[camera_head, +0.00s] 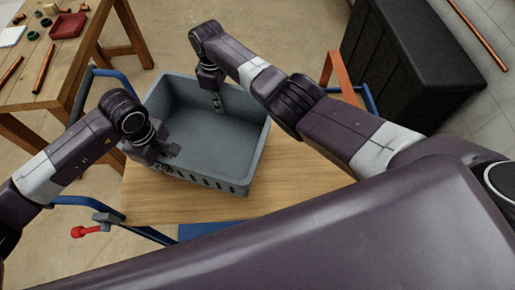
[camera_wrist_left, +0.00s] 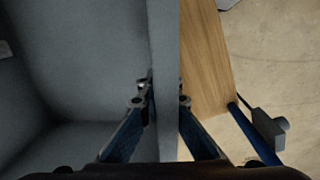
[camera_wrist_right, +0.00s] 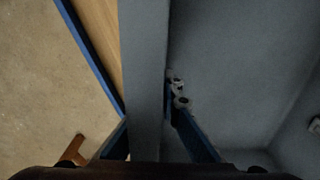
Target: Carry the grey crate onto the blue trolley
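The grey crate (camera_head: 213,185) is open-topped and looks empty, with slots along its near wall. It is over the wooden deck (camera_head: 155,203) of the blue trolley, towards the deck's far left part; whether it rests on the deck or hangs just above it I cannot tell. My left gripper (camera_head: 166,155) is at the crate's left near side, and in the left wrist view its fingers straddle the crate wall (camera_wrist_left: 165,60), close against it. My right gripper (camera_head: 217,100) is at the far wall. Its fingers straddle that wall (camera_wrist_right: 143,80), one partly hidden behind it.
A wooden workbench (camera_head: 85,50) with copper pipes and a red tray (camera_head: 68,25) stands at the far left. A black chest (camera_head: 420,70) stands at the far right.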

